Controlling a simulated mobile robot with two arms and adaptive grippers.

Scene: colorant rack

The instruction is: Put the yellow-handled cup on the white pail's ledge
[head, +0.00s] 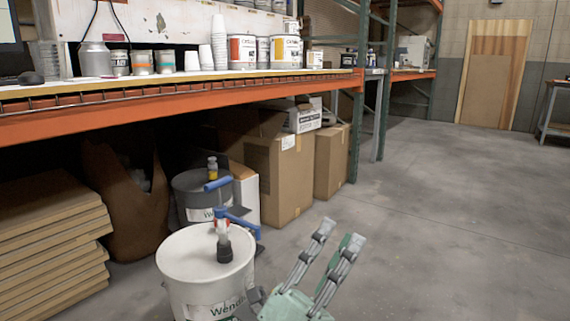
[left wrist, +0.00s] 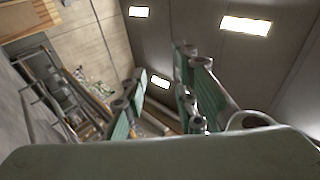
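The white pail (head: 190,258) stands on the floor at the lower middle of the head view, with a dark spout and blue-handled fitting (head: 223,240) on its top. Behind it, on a grey pail (head: 190,200), is a small dark piece with a yellow band (head: 212,174). I cannot tell whether this is the yellow-handled cup; no other yellow handle is clear. My right gripper is not in view.
A shelf (head: 180,97) with cans and cups runs above the pails. Cardboard boxes (head: 280,175) stand behind, stacked boards (head: 45,245) at left. The floor at right is clear. In the left wrist view, a pale loop (left wrist: 250,117) beside the fingers is unclear.

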